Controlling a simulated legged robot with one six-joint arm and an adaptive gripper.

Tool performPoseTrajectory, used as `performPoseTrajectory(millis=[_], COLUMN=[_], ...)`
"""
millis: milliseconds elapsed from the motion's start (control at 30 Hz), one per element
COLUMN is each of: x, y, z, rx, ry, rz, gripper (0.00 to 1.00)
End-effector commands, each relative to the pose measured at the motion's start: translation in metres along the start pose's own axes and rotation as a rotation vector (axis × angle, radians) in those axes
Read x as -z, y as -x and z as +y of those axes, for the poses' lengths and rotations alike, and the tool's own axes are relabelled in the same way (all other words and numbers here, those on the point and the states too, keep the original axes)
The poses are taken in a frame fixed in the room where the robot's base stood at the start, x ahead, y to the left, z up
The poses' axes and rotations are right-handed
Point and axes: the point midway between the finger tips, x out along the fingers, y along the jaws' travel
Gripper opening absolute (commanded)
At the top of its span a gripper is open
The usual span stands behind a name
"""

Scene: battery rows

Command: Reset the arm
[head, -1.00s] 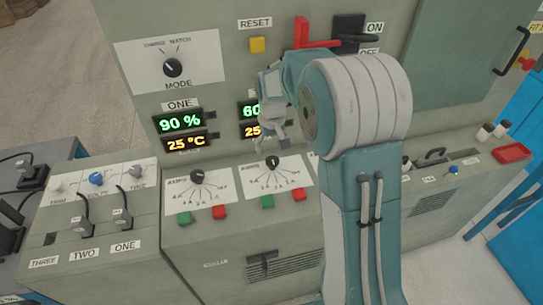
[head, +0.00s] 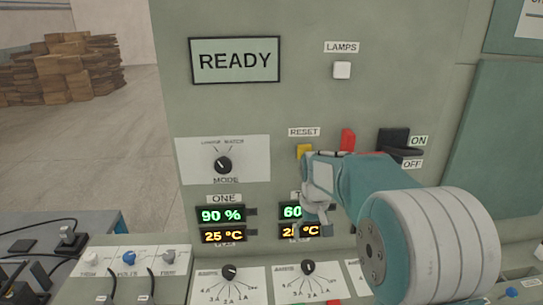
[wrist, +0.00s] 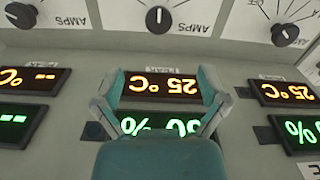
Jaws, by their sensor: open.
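My gripper (head: 315,222) is in front of the second display pair, partly covering its "60 %" and "25 °C" readouts in the head view. In the wrist view the picture is upside down, and my gripper (wrist: 160,92) has its two fingers apart with nothing between them. The orange 25 °C display (wrist: 162,84) shows behind the fingertips. My teal and grey arm (head: 385,205) reaches in from the lower right. I cannot tell whether the fingers touch the panel.
Above my gripper are the yellow RESET button (head: 304,151), a red handle (head: 347,140) and the black ON/OFF switch (head: 394,142). A READY screen (head: 235,61) and white LAMPS button (head: 342,70) are higher. Knobs (head: 230,271) line the sloped panel below. Open floor lies at left.

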Motion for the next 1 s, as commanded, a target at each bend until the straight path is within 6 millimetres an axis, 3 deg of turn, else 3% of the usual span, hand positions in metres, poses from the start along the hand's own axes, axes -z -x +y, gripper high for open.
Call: performPoseTrajectory(millis=[200, 500, 733, 1000], x=[-0.043, -0.115, -0.172, -0.235], y=[0.043, 0.084, 0.098, 0.095], z=[-0.005, -0.013, -0.02, -0.028], rx=[-0.01, -0.021, -0.026, -0.03], ry=[-0.02, -0.054, -0.079, -0.108], rz=[0.085, 0.21, 0.306, 0.419], gripper=[0.93, 0.93, 0.93, 0.93])
